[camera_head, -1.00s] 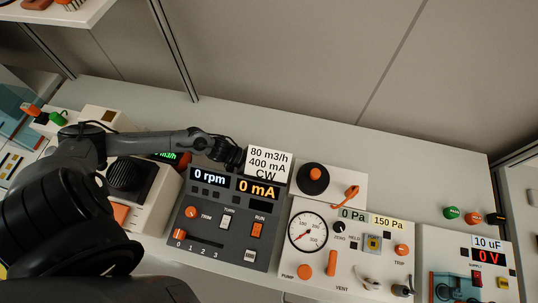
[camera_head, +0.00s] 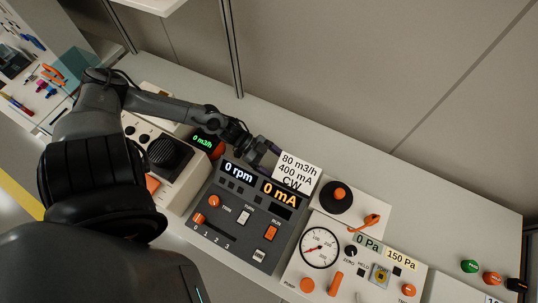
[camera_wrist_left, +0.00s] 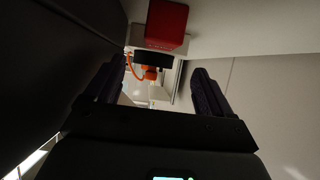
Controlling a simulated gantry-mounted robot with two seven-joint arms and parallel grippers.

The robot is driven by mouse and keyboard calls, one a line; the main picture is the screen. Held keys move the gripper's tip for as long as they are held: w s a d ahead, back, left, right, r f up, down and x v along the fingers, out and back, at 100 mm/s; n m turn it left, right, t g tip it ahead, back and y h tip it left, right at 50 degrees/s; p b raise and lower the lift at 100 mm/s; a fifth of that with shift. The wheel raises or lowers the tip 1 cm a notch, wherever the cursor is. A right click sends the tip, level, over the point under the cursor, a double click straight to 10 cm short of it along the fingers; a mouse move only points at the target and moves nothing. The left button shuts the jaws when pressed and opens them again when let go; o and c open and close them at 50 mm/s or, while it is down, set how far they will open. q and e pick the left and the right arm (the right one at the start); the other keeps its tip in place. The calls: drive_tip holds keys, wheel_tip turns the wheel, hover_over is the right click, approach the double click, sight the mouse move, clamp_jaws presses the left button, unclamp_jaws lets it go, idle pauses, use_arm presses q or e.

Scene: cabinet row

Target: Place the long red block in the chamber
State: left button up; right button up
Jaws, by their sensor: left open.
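A red block (camera_wrist_left: 167,24) shows at the top of the left wrist view, ahead of the fingers and apart from them. Only part of its shape shows, so its length is unclear; I cannot make it out in the head view. My left gripper (camera_wrist_left: 158,70) is open, with nothing between its fingers. In the head view my left gripper (camera_head: 264,154) is behind the dark control panel (camera_head: 232,215), just left of the label card. I cannot tell which part is the chamber; a black round fitting with an orange knob (camera_head: 336,197) stands right of the card. My right gripper is not in view.
The label card (camera_head: 298,171) stands at the panel's back edge. A white gauge panel (camera_head: 340,262) is to the right, with an orange lever (camera_head: 371,221) behind it. A cream unit (camera_head: 165,175) is left. The bench strip along the wall (camera_head: 420,210) is largely clear.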

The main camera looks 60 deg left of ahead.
use_arm(q)
drive_tip(key=shift+p+v, duration=0.35)
drive_tip(key=shift+v, duration=0.95)
